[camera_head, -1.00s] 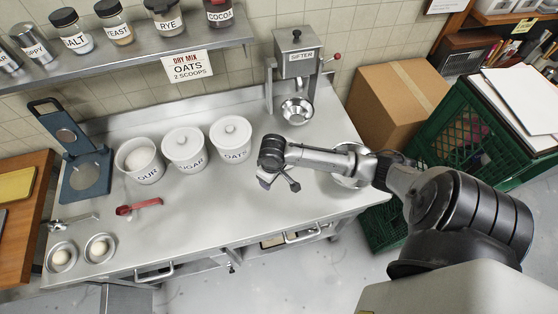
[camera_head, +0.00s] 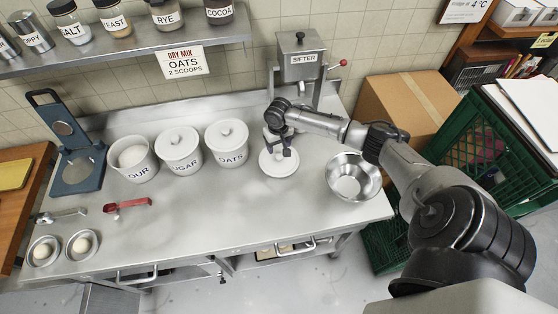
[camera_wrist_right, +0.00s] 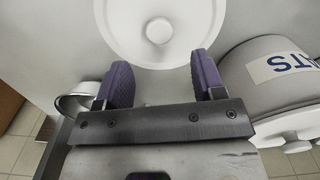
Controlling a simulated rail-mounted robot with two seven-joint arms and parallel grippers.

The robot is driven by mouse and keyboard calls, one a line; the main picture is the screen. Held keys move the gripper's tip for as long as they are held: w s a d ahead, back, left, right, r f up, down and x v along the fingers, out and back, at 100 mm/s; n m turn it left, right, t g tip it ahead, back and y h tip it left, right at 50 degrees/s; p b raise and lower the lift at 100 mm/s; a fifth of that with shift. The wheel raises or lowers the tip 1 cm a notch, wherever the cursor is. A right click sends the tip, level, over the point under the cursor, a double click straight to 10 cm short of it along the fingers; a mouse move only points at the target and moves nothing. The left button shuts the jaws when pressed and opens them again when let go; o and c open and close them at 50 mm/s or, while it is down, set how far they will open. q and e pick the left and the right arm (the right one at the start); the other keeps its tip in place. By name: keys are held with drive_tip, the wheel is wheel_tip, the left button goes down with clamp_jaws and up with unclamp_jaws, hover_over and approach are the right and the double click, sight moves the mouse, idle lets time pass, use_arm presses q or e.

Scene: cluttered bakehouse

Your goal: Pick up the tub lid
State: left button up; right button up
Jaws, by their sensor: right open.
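The tub lid (camera_head: 279,168) is a white disc with a round knob, lying flat on the steel counter right of the OATS tub (camera_head: 227,148). My right gripper (camera_head: 280,148) is open over the lid's far part and hides some of it. In the right wrist view the lid (camera_wrist_right: 160,45) with its knob lies just beyond the two purple-padded fingertips (camera_wrist_right: 161,80), with nothing between the fingers. Whether the fingers touch the lid is unclear. The flour tub (camera_head: 135,162) at the left stands uncovered. My left gripper is not in view.
A lidded SUGAR tub (camera_head: 180,153) stands between flour and oats. A steel bowl (camera_head: 353,177) sits right of the lid, and the sifter (camera_head: 301,65) stands behind. The counter's front middle is clear.

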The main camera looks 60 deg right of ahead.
sight(279, 156)
drive_tip(key=shift+s+a+f, duration=0.1)
drive_tip(key=shift+f, duration=1.35)
drive_tip(key=shift+s+a+f, duration=0.1)
drive_tip(key=shift+f, duration=1.3)
drive_tip(key=c, duration=1)
drive_tip(key=shift+r, duration=0.1)
